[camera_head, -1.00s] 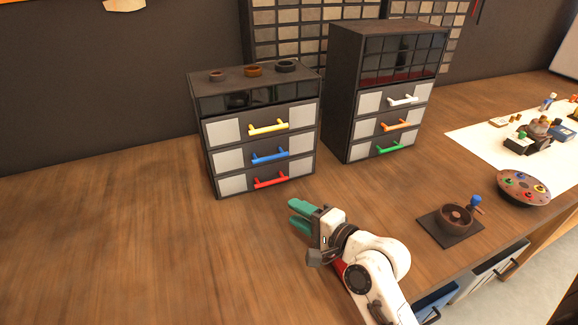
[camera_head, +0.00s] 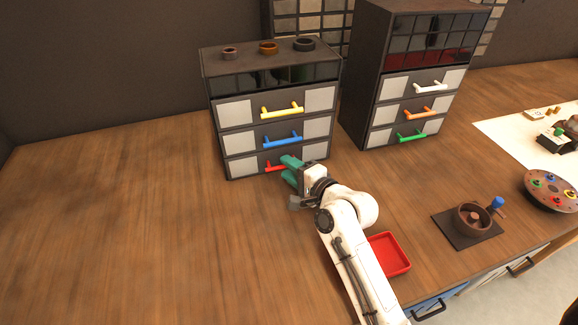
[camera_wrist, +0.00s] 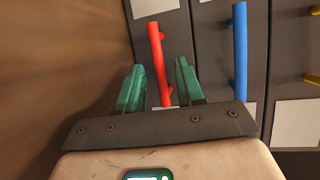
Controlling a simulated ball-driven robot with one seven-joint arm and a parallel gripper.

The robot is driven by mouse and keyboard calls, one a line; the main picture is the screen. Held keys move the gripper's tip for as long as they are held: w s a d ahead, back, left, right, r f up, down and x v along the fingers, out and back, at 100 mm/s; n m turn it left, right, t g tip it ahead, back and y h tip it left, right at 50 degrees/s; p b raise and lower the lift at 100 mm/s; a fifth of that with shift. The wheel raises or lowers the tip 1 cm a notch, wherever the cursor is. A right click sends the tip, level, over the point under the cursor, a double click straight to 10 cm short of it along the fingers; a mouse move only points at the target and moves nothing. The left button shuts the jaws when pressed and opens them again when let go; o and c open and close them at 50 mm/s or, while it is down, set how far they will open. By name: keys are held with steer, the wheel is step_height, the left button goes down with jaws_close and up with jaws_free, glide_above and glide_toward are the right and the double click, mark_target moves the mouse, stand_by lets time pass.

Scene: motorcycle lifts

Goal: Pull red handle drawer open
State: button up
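The left drawer cabinet (camera_head: 222,148) stands on the wooden bench. Its bottom drawer has the red handle (camera_head: 271,167), partly hidden behind my gripper (camera_head: 288,171) in the head view. In the wrist view the red handle (camera_wrist: 158,58) runs up the picture between the two green fingertips of my gripper (camera_wrist: 160,82), with a finger on each side. My gripper is open, and I cannot tell whether a finger touches the handle. The bottom drawer looks closed, flush with the drawers above.
A blue handle (camera_head: 282,140) and a yellow handle (camera_head: 282,110) sit above the red one. A second cabinet (camera_head: 358,100) stands at right. A red tray (camera_head: 388,254) lies beside my arm. The bench at left (camera_head: 120,210) is clear.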

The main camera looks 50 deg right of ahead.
steer(key=shift+w+f, duration=0.1)
steer(key=shift+w, duration=0.3)
steer(key=shift+c, duration=0.2)
jaws_close()
